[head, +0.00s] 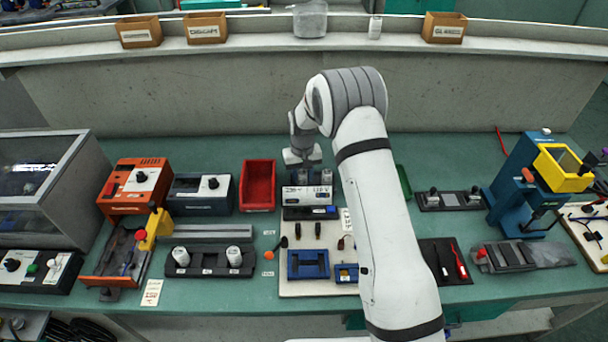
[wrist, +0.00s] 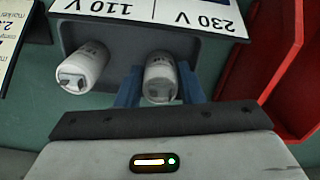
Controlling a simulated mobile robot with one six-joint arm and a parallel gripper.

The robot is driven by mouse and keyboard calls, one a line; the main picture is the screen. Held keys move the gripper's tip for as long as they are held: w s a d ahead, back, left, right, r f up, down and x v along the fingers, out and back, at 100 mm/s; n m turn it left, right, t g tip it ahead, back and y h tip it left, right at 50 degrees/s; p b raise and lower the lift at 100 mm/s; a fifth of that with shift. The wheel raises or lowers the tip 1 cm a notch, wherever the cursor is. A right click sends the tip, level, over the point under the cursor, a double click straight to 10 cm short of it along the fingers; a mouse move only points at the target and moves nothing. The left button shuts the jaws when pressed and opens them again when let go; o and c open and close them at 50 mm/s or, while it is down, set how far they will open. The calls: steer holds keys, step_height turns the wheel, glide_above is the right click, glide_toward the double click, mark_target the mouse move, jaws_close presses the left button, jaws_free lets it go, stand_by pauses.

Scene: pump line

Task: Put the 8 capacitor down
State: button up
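My gripper (wrist: 161,84) has its two blue fingers on either side of a white capacitor (wrist: 161,76) with metal terminals, and looks shut on it. This capacitor is at the 230 V end of a grey stand (wrist: 122,53) with a white label plate. A second white capacitor (wrist: 86,66) stands apart at the 110 V end. In the head view, my gripper (head: 302,160) is above the stand's label plate (head: 307,195), at its left end. No 8 marking is readable on either capacitor. The held capacitor's far end is hidden, so I cannot tell whether it touches the stand.
A red bin (head: 258,186) is close on the left of the stand. A black holder (head: 210,262) with two white cylinders is at the front left. A board with blue trays (head: 308,264) lies in front of the stand. A blue press (head: 520,185) stands at the right.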

mark_target(303, 171)
steer(key=o, duration=0.3)
step_height(303, 171, up, 12)
steer(key=shift+r+b, duration=0.25)
steer(key=shift+b, duration=0.55)
steer(key=s+d+r+m+t, duration=0.1)
steer(key=s+d+r, duration=0.3)
steer(key=s+r, duration=0.35)
steer(key=s+d+r+t, duration=0.1)
steer(key=s+d+r, duration=0.45)
steer(key=s, duration=0.35)
steer(key=shift+m+t, duration=0.6)
steer(key=shift+m, duration=0.2)
steer(key=shift+s+d+r, duration=0.1)
steer(key=shift+s+d, duration=0.65)
steer(key=shift+s, duration=2.6)
steer(key=shift+s+d+r, duration=0.1)
steer(key=shift+s+d, duration=0.7)
steer(key=shift+s, duration=2.55)
steer(key=shift+s+d+r, duration=0.1)
steer(key=shift+s+d, duration=0.65)
steer(key=shift+s, duration=2.6)
